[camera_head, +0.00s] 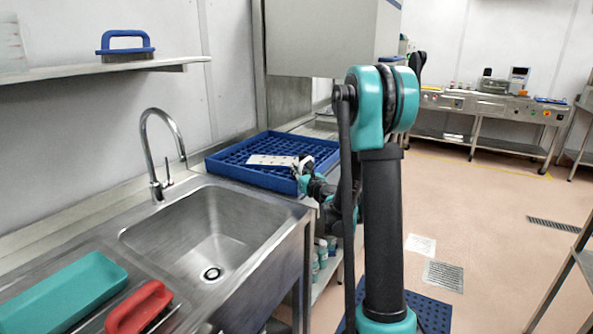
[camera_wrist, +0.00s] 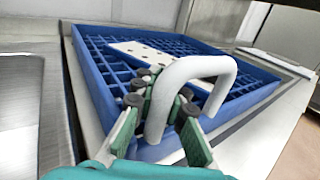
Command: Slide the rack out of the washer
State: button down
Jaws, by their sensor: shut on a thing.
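The blue rack (camera_head: 222,163) is a shallow lattice tray on the steel counter, right of the sink, below and in front of the raised grey washer hood (camera_head: 325,38). A white perforated plate (camera_head: 268,160) lies in it. In the wrist view the rack (camera_wrist: 88,75) fills the middle, with a white loop handle (camera_wrist: 190,68) at its near side. My gripper (camera_wrist: 160,108) has a finger on each side of the handle's near leg and is shut on it. In the head view my gripper (camera_head: 303,174) is at the rack's near right corner. The fingers hide the handle's lower part.
The sink (camera_head: 215,230) and faucet (camera_head: 160,150) are left of the rack. A teal tray (camera_head: 65,292) and a red-handled brush (camera_head: 138,306) lie on the near counter. A shelf (camera_head: 90,70) holds a blue brush. Open floor (camera_head: 480,200) lies to the right.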

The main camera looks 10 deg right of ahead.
jog(key=shift+s+a, duration=0.15)
jog(key=shift+s, duration=0.1)
jog(key=c, duration=1.6)
grip_release()
jog(key=shift+s+d, duration=0.2)
jog(key=shift+s, duration=0.1)
jog(key=v, duration=1.1)
jog(key=shift+s, duration=0.15)
jog(key=shift+s, duration=0.1)
